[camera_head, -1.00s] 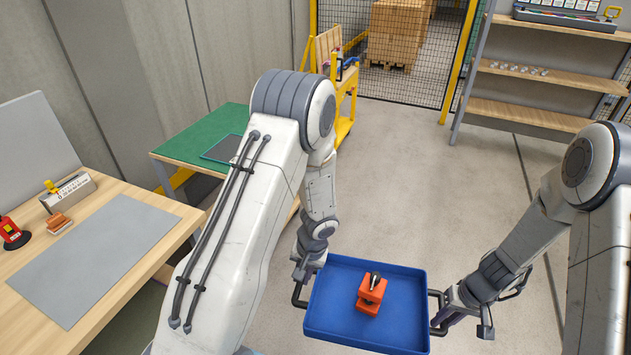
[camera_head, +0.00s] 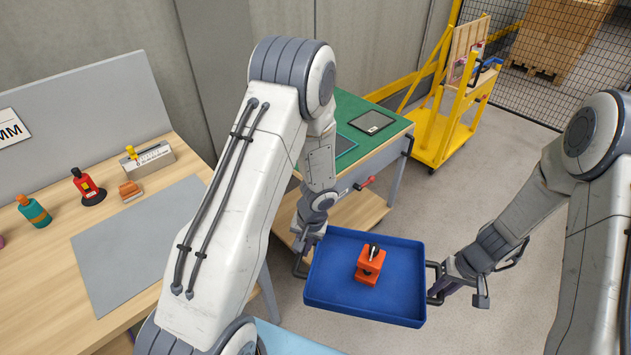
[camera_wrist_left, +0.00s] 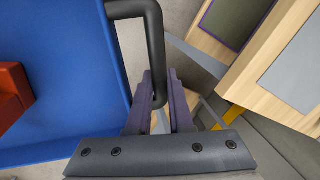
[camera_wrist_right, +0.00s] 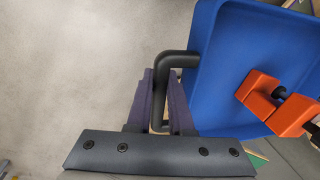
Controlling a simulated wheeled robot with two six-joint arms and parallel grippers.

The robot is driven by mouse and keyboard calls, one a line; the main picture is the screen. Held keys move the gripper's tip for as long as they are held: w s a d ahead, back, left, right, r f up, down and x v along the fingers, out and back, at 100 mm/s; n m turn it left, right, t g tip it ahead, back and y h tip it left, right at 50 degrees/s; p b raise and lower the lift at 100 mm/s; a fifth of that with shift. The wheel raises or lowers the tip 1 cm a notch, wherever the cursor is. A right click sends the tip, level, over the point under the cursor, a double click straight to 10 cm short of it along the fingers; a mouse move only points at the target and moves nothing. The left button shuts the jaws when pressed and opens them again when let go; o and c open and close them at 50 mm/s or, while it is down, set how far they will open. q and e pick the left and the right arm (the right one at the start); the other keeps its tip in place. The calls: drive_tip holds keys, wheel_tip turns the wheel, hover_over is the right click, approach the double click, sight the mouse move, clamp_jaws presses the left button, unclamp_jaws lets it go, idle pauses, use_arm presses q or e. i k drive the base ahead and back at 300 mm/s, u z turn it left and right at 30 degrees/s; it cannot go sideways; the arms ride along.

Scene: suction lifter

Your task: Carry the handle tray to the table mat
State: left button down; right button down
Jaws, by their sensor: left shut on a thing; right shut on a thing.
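The blue handle tray (camera_head: 330,290) hangs in the air between my two arms, roughly level, with an orange block-like object (camera_head: 370,266) lying in it. My left gripper (camera_head: 303,262) is shut on the tray's left black handle, which shows between the fingers in the left wrist view (camera_wrist_left: 157,90). My right gripper (camera_head: 440,290) is shut on the right black handle, also seen in the right wrist view (camera_wrist_right: 162,95). The grey table mat (camera_head: 125,250) lies bare on the wooden table at the left, partly hidden by my left arm.
On the wooden table (camera_head: 50,290), a red suction lifter-like item (camera_head: 88,188), a green bottle (camera_head: 34,210), an orange-brown block (camera_head: 130,190) and a grey box (camera_head: 150,157) stand behind the mat. A green-topped bench (camera_head: 360,100) and yellow cart (camera_head: 440,135) stand beyond. Open floor lies right.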

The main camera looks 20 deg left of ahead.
sight(155, 231)
drive_tip(key=u, duration=0.55)
drive_tip(key=i, duration=0.5)
drive_tip(key=u, duration=1)
drive_tip(key=i, duration=0.4)
drive_tip(key=u, duration=0.35)
